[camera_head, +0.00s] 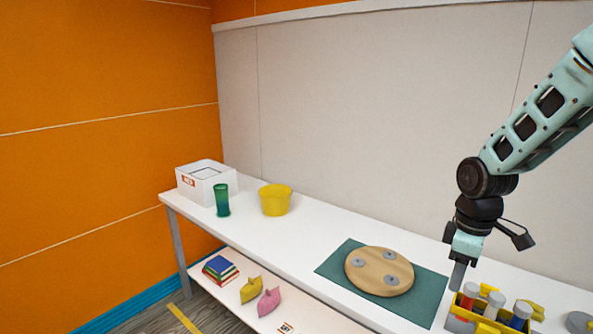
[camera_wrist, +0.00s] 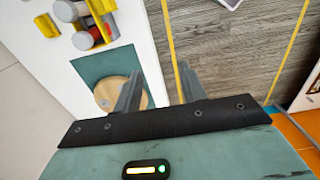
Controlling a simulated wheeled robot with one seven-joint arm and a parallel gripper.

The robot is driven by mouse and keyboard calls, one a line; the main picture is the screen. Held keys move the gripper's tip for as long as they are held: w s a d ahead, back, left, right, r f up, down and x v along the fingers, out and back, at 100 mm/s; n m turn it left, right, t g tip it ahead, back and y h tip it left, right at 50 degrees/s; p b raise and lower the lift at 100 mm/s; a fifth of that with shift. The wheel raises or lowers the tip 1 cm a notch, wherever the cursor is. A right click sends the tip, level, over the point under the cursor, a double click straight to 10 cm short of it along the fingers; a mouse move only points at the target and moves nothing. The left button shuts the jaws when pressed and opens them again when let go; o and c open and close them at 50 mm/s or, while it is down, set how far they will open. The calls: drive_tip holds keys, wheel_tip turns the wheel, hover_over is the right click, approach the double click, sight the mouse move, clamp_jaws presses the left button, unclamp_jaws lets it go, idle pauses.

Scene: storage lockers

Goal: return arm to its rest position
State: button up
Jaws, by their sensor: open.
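My arm (camera_head: 540,122) reaches in from the right in the head view, bent at a dark joint, with its end pointing down. My gripper (camera_head: 459,276) hangs over the right part of the white table, just left of and above a yellow rack. In the wrist view my gripper (camera_wrist: 158,95) shows two grey fingers spread apart with nothing between them. The wooden floor lies beyond the fingers there. Whether the fingertips touch anything on the table cannot be told.
A yellow rack (camera_head: 462,314) holding capped tubes stands close to my gripper. A round wooden board (camera_head: 368,272) with grey discs lies on a green mat (camera_head: 333,265). A yellow bowl (camera_head: 275,200), green cup (camera_head: 222,199) and white box (camera_head: 190,190) stand farther left. Pillows and books lie on the lower shelf (camera_head: 240,300).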

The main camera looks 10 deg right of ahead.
drive_tip(key=s+a+r, duration=0.1)
drive_tip(key=s+a, duration=0.2)
drive_tip(key=a, duration=0.6)
drive_tip(key=s+a+r, duration=0.2)
drive_tip(key=s+a, duration=0.2)
drive_tip(key=a, duration=0.5)
drive_tip(key=s+a+r+b, duration=0.1)
drive_tip(key=s+a, duration=0.8)
drive_tip(key=s, duration=0.3)
drive_tip(key=shift+a+r+y, duration=0.15)
drive_tip(key=shift+a+y, duration=0.1)
drive_tip(key=shift+y, duration=0.05)
